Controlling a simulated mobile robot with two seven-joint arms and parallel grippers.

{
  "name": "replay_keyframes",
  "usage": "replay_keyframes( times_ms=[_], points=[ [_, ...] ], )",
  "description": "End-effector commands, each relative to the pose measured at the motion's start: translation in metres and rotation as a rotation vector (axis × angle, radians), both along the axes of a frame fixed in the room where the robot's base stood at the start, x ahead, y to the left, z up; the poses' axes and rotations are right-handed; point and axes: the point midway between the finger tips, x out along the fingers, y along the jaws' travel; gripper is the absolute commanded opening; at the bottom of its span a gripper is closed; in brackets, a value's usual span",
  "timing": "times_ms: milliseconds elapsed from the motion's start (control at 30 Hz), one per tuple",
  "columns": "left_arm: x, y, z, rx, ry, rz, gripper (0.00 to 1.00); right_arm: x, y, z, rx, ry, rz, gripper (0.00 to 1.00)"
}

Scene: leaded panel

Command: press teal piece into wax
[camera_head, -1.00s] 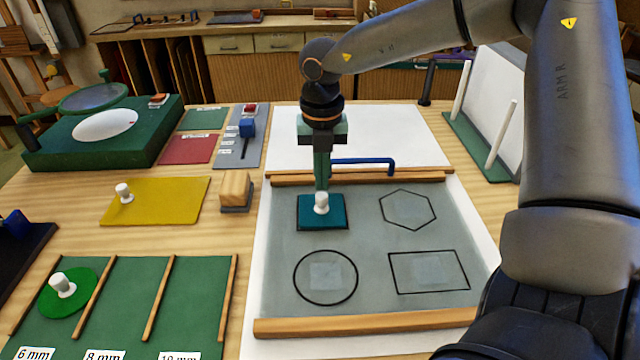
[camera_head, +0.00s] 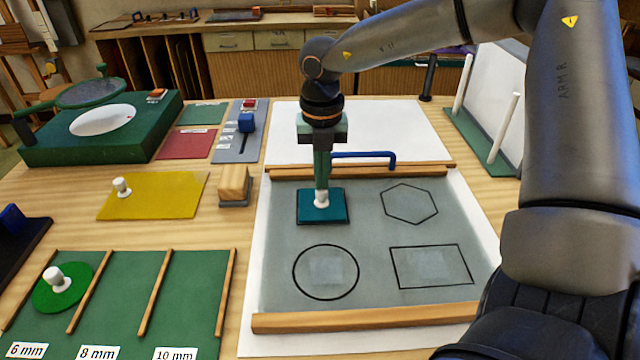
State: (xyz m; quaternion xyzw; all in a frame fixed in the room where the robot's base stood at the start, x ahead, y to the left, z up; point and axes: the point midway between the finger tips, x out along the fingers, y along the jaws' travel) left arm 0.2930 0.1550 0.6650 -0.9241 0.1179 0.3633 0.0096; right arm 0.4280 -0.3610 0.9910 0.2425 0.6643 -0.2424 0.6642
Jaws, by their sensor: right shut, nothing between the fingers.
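The teal square piece (camera_head: 309,217) with a white knob (camera_head: 321,200) lies flat on the grey panel (camera_head: 372,230), at its upper left. My right gripper (camera_head: 321,186) comes straight down over the piece, with its shut fingers at the top of the white knob. The fingers hold nothing. I cannot tell whether the fingertips touch the knob. The wax under the piece is hidden by it. My left gripper is not in view.
The panel has circle, hexagon and rectangle outlines, and wooden strips (camera_head: 364,319) along its front and back. A blue handle (camera_head: 365,155) lies behind the gripper. A wooden block (camera_head: 233,184), yellow sheet (camera_head: 165,200) and green rack (camera_head: 200,290) stand left. A white-pegged stand (camera_head: 480,140) is right.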

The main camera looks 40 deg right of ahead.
Motion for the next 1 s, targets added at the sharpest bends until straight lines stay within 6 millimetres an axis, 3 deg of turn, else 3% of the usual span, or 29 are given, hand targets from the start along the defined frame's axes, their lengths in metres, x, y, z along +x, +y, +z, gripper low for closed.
replay_keyframes(
  times_ms=[533,1000],
  points=[
    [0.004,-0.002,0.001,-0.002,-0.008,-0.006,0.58,0.000,0.000,-0.002,0.000,0.001,0.000,0.00],
    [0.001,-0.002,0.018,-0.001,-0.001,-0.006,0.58,0.000,0.000,0.035,-0.001,-0.001,-0.001,0.00]
  ],
)
